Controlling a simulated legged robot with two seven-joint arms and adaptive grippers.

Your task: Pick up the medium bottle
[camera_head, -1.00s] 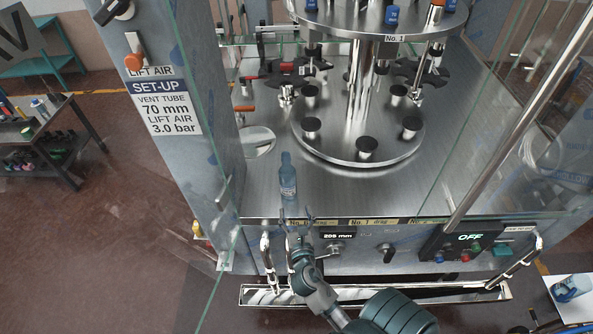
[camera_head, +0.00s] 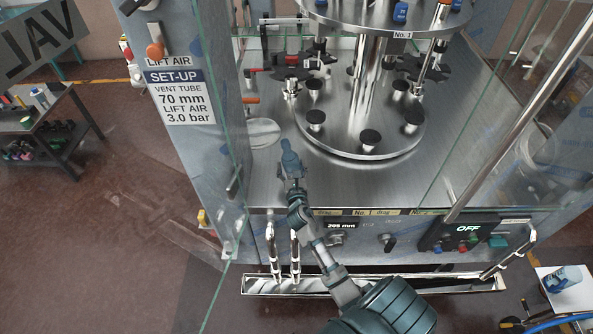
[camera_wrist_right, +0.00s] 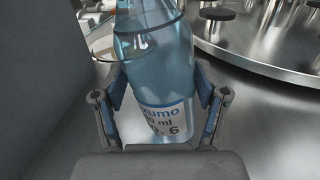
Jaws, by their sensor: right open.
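The medium bottle (camera_head: 290,158) is blue and translucent and stands upright on the steel deck of the filling machine. In the right wrist view the bottle (camera_wrist_right: 155,60) fills the middle, with a white label low on its front. My right gripper (camera_head: 292,177) reaches in over the deck's front edge to the bottle. In the right wrist view the open fingers of my right gripper (camera_wrist_right: 160,95) stand on both sides of the bottle; whether they touch it I cannot tell. The gripper hides part of the bottle's lower body in the head view. My left gripper is not in view.
A round steel turntable (camera_head: 350,148) with black pads stands behind and right of the bottle. Glass panels and a blue-grey column (camera_head: 200,130) flank the opening at left. A control panel (camera_head: 465,237) and a steel drip tray (camera_head: 430,284) lie along the front.

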